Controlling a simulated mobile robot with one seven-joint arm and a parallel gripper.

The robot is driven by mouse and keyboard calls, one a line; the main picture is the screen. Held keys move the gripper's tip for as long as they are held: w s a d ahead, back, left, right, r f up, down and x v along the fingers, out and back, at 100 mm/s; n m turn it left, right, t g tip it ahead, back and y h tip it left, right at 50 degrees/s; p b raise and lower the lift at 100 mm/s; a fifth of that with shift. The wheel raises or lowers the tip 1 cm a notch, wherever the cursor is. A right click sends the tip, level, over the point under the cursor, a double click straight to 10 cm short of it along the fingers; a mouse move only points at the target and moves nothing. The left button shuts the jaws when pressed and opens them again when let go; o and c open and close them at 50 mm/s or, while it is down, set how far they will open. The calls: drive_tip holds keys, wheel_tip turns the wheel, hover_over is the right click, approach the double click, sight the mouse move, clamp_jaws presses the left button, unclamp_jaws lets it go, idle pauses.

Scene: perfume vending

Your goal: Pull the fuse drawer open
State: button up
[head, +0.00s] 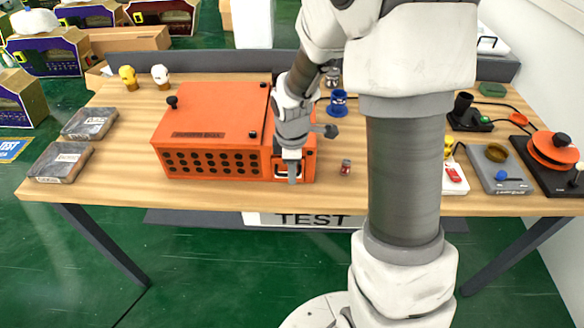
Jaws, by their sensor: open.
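The orange machine (205,115) stands on the wooden table, with rows of dark round holes along its front. At the right end of its front is a small dark-framed part with a pale inset (279,169), which looks like the fuse drawer. My gripper (292,176) points down right in front of that part and covers some of it. The jaws are open, but their gap is hard to make out at this size. I cannot tell whether the fingers touch the drawer or its handle, or how far out the drawer is.
A small red and grey cylinder (346,168) stands just right of the machine. A blue spool-like object (338,103) stands behind my wrist. Two grey packs (60,162) lie at the left. Devices, including a grey box (497,172), crowd the right. Table front left of the cylinder is narrow.

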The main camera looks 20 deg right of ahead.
clamp_jaws()
idle(1.4)
